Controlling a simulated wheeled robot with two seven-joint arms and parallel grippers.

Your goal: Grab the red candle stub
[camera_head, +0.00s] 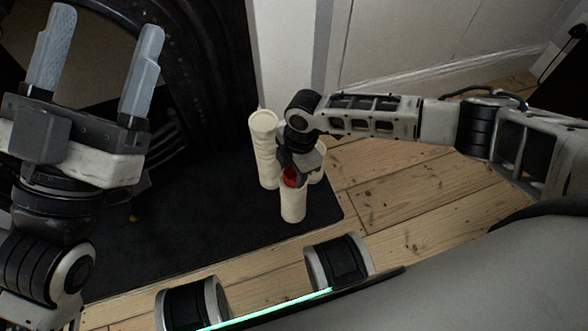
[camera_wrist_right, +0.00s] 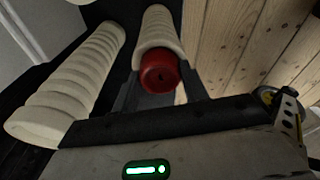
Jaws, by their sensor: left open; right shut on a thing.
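The red candle stub (camera_head: 290,177) shows at the top of a short cream candle holder (camera_head: 293,205) that stands upright near the right edge of the dark mat. In the right wrist view the round red stub (camera_wrist_right: 160,72) is between my right gripper's fingers (camera_wrist_right: 160,95), at the end of the cream holder (camera_wrist_right: 158,28). My right gripper (camera_head: 292,172) is shut on the stub; its fingers are partly hidden in the head view. I cannot tell whether the stub is clear of the holder. My left gripper (camera_head: 95,55) is open and empty at the upper left.
A taller cream ribbed holder (camera_head: 264,150) stands close at the left, also in the right wrist view (camera_wrist_right: 70,85). Another cream holder (camera_head: 318,163) is partly hidden behind my gripper. A dark mat (camera_head: 200,225) lies before a black fireplace (camera_head: 200,60). Floorboards at the right are clear.

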